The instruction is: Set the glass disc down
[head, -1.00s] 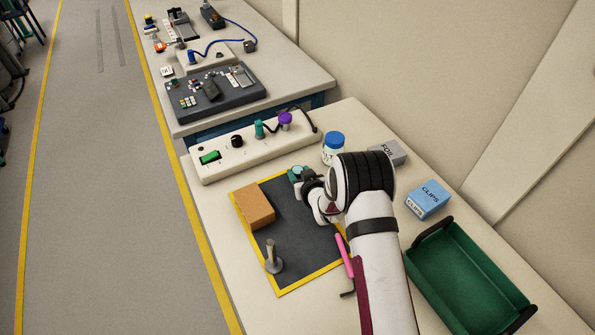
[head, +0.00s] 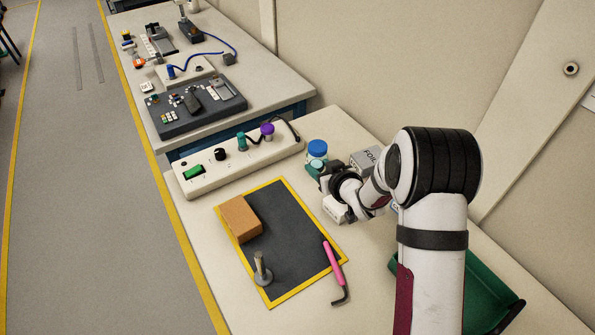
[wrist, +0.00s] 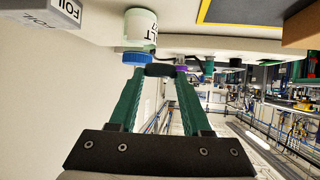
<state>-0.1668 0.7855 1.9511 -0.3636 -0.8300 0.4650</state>
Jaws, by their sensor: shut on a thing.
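My gripper (head: 318,172) is beyond the far right edge of the dark mat, just in front of the blue-lidded jar. In the wrist view its two green fingers (wrist: 159,72) are shut on a small dark piece (wrist: 160,70) between the tips. This is taken to be the glass disc, seen edge-on; its round face does not show. In the head view the fingers and wrist hide it. The gripper appears to be above the table, but its exact height cannot be told.
The blue-lidded jar (head: 317,149) and FOIL box (head: 365,160) stand close to the gripper. The yellow-edged mat (head: 289,237) carries a brown block (head: 241,219) and a metal post (head: 262,270). A pink-handled hex key (head: 334,265) lies at its right edge. My arm partly hides a green tray (head: 487,300).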

